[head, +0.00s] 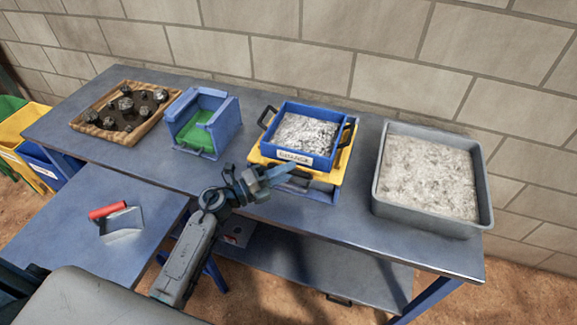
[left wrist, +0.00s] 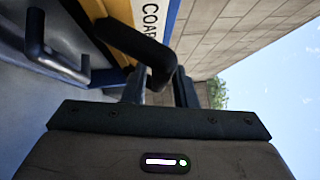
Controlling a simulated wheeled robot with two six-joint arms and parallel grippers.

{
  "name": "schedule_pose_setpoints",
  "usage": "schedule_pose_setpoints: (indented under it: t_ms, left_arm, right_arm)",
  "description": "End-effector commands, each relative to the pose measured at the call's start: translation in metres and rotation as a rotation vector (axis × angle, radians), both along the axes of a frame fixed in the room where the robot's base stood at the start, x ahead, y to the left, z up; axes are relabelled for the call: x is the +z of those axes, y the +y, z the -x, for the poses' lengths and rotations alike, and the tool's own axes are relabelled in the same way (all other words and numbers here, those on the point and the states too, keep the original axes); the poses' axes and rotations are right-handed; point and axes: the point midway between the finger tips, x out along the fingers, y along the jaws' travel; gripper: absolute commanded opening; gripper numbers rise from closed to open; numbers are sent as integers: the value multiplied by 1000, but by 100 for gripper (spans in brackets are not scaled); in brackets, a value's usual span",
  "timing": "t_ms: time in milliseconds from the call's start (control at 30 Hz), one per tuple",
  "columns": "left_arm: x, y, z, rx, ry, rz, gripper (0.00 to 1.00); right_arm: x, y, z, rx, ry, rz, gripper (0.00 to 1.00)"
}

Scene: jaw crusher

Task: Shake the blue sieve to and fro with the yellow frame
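The blue sieve (head: 284,112), filled with grey crushed stone, sits level on the yellow frame (head: 262,156) at the middle of the bench. It has black side handles and a white front label, whose letters "COA" show in the left wrist view (left wrist: 151,30). My left gripper (head: 284,172) is at the front of the frame, below the label. In the left wrist view its fingers (left wrist: 159,90) stand close on either side of a black front handle (left wrist: 140,45), which appears to belong to the yellow frame; they look shut on it. My right gripper is not in view.
A grey tray (head: 382,195) of pale grit stands right of the sieve. A blue box with green inside (head: 180,140) and a wooden tray of rocks (head: 77,124) stand left. A red-handled scoop (head: 122,224) lies on the nearer table. A lower black handle (left wrist: 60,62) is close by.

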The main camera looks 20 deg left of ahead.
Motion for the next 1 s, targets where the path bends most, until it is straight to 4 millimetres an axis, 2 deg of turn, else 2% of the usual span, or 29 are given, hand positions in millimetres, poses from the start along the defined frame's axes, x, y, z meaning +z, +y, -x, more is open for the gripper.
schedule_pose_setpoints:
  t_ms: [367,400,500,533,767,1000]
  left_arm:
    - [1,-7,-5,-1,1,-1,25]
    - [1,-7,-5,-1,1,-1,23]
    - [1,-6,-5,-1,1,-1,4]
    - [1,-6,-5,-1,1,0,0]
    - [1,-6,-8,-1,0,0,0]
    - [1,-7,-33,-1,0,0,0]
  right_arm:
    - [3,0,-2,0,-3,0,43]
    - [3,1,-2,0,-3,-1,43]
    - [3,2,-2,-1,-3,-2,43]
    - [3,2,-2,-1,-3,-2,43]
    - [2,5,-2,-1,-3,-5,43]
    - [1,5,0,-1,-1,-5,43]
